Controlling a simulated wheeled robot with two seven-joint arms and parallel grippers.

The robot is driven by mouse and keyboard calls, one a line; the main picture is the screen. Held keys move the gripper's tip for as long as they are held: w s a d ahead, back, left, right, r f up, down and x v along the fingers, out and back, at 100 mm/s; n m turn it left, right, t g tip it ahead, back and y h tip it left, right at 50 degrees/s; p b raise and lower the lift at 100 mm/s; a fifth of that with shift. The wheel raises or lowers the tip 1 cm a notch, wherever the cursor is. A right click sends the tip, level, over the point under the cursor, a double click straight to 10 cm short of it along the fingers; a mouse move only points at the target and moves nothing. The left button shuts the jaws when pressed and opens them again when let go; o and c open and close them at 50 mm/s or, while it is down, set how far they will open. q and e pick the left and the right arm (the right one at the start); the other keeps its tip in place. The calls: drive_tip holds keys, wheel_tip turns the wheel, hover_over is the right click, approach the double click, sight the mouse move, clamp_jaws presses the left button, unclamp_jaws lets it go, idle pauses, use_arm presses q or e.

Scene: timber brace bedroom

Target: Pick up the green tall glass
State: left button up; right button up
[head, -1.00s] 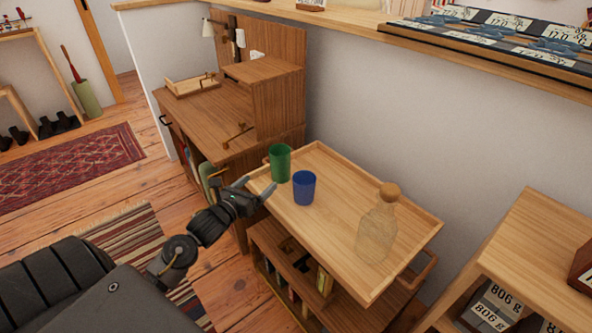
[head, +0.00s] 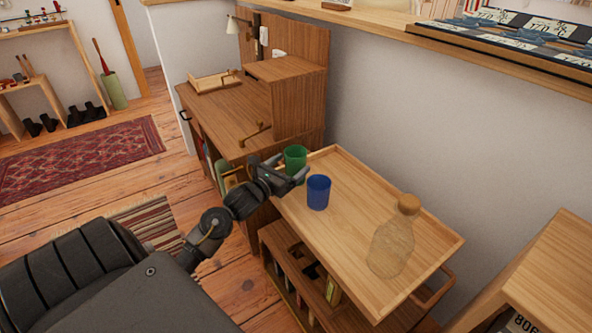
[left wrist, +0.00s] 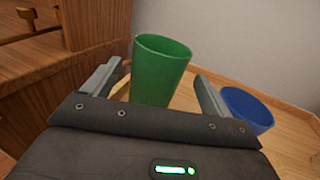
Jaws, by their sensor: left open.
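The green tall glass (head: 296,156) stands upright near the far left corner of the wooden tray top, and it also shows in the left wrist view (left wrist: 160,72). My left gripper (head: 289,173) is open, with its fingers to either side of the green glass in the left wrist view. I cannot tell whether either finger touches it. The gripper hides the lower part of the glass in the head view. A blue glass (head: 318,192) stands just right of the gripper, outside the right finger. My right gripper is not in view.
A corked clear bottle (head: 392,238) stands at the near right of the tray top (head: 355,200), which has a raised rim. A wooden desk (head: 226,118) stands behind on the left. The tray's middle is clear.

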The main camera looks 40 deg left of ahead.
sight(302, 155)
use_arm(q)
drive_tip(key=w, duration=0.5)
drive_tip(key=shift+w+a, duration=0.1)
drive_tip(key=shift+a, duration=0.1)
drive_tip(key=shift+c, duration=0.2)
drive_tip(key=c, duration=1.2)
drive_tip(key=shift+o, duration=0.2)
